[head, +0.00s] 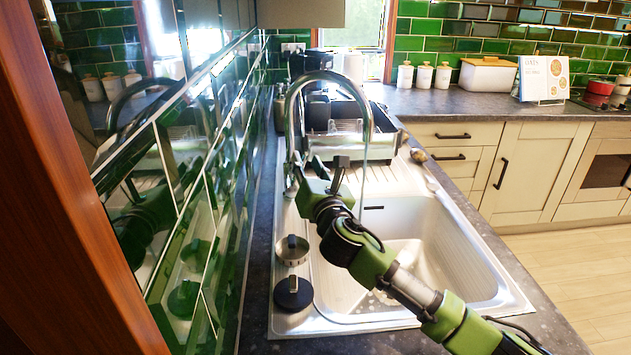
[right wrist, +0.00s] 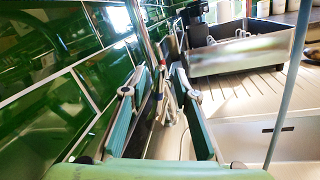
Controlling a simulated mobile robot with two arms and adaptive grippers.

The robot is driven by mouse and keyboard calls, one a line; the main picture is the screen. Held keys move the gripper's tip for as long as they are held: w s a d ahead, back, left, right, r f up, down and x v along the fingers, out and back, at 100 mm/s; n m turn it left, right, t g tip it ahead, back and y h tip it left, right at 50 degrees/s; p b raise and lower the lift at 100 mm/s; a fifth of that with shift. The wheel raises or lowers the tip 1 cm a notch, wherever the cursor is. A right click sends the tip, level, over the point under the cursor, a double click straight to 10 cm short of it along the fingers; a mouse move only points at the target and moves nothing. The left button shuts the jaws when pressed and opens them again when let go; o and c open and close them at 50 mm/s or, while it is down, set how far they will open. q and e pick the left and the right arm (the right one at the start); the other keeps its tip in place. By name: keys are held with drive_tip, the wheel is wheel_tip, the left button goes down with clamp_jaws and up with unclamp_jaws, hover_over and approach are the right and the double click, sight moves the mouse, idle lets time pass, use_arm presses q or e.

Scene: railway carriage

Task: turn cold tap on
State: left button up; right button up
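The chrome gooseneck tap (head: 292,110) rises at the left rim of the steel sink (head: 425,250). A thin pale stream, apparently water (head: 364,180), runs down from its spout; a bluish line (right wrist: 289,85) also crosses the right wrist view. My right gripper (head: 320,165) is at the tap's base, partly covering it. In the right wrist view its two fingers (right wrist: 159,75) are apart, with the tap's chrome body and lever parts (right wrist: 166,105) seen between and beyond them. Contact is unclear. Which lever is the cold one is unclear. My left gripper is out of view.
Green tiled wall (head: 215,200) stands close on the left. A silver knob-handled pot (head: 292,250) and a black round lidded thing (head: 293,293) sit on the sink's left ledge. A metal dish rack (head: 340,142) stands behind. The basin is open.

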drive_tip(key=s+d, duration=0.1)
drive_tip(key=s, duration=0.7)
drive_tip(key=shift+s+d+f, duration=0.3)
drive_tip(key=shift+s, duration=0.1)
